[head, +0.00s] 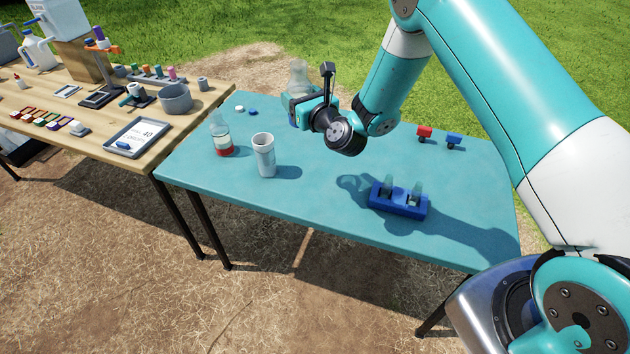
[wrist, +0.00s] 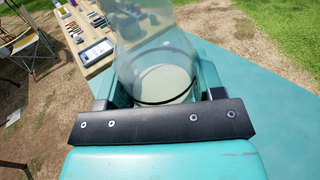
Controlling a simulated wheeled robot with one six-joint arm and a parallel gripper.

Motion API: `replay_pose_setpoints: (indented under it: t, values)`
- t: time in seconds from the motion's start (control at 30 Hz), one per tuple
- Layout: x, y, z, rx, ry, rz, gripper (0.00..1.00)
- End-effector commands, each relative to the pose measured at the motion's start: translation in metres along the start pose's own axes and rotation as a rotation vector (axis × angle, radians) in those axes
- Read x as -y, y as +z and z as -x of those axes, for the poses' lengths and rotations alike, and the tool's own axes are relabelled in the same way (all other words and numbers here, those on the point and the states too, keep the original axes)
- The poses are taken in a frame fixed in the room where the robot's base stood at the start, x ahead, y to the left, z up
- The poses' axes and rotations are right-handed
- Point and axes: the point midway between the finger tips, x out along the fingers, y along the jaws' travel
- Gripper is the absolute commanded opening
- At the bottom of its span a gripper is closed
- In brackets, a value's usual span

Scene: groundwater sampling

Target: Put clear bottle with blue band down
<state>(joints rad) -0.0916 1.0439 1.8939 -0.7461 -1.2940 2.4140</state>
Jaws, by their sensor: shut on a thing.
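My gripper (head: 303,108) is shut around a clear bottle (head: 298,76) near the back edge of the teal table (head: 330,205). The bottle looks roughly upright, and its neck and shoulder show above the jaws in the head view. In the wrist view, the clear bottle (wrist: 158,62) sits between the two jaws. The jaws hide its lower part, and I cannot make out a blue band. I cannot tell whether its base touches the table.
On the teal table are a clear bottle with red at its base (head: 222,138), a white cup (head: 264,158), a blue rack (head: 398,203) and red and blue small pieces (head: 424,132) (head: 454,140). White and blue caps (head: 239,109) (head: 253,112) lie at the back left. A crowded wooden table (head: 185,128) adjoins.

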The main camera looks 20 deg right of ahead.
Motion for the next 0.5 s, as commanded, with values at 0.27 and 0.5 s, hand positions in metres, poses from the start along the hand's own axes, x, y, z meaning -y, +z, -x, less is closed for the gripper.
replay_pose_setpoints:
  t: [0.27, 0.5]
  values:
    - [0.030, -0.009, 0.024, 0.003, -0.115, -0.002, 0.32]
    - [0.032, -0.026, 0.026, 0.003, -0.126, -0.001, 0.32]
